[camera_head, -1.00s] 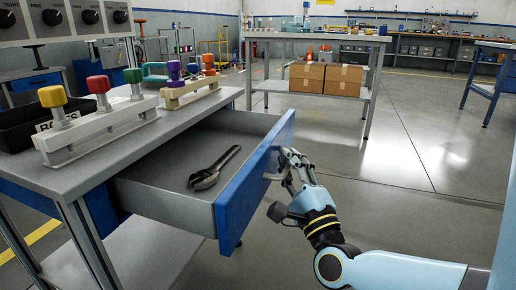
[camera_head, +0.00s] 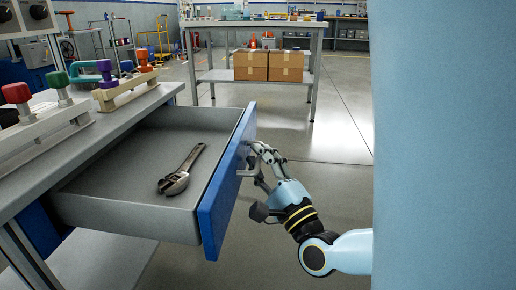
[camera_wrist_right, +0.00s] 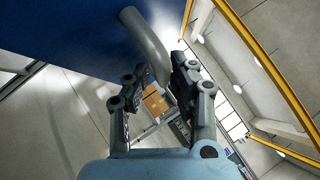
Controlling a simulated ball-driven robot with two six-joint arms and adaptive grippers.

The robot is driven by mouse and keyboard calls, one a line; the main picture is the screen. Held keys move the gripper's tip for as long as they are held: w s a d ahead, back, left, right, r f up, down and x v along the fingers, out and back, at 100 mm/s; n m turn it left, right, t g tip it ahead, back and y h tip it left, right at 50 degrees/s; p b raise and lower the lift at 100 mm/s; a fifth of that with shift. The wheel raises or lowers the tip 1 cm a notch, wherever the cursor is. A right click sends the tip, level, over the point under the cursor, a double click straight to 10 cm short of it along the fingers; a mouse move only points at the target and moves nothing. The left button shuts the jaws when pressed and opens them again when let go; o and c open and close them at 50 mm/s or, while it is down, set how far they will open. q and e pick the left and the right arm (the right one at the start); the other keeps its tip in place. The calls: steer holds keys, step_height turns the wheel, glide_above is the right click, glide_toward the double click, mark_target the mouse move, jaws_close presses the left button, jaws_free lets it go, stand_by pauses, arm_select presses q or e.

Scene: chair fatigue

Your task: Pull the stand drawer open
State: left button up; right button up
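The stand drawer (camera_head: 125,214) is pulled well out of the grey stand (camera_head: 95,135), with a blue front panel (camera_head: 228,180). An adjustable wrench (camera_head: 178,175) lies inside it. My right gripper (camera_head: 254,158) is at the grey handle on the outside of the front panel. My left gripper is not in view.
Clamps with coloured knobs (camera_head: 98,70) stand on top of the stand. A table (camera_head: 255,24) with cardboard boxes (camera_head: 268,66) on its lower shelf stands behind. The floor (camera_head: 325,135) right of the drawer looks clear. My own light blue arm blocks the right side.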

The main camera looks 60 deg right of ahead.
steer(key=shift+o, duration=0.7)
steer(key=shift+r, duration=0.15)
steer(key=v, duration=1.2)
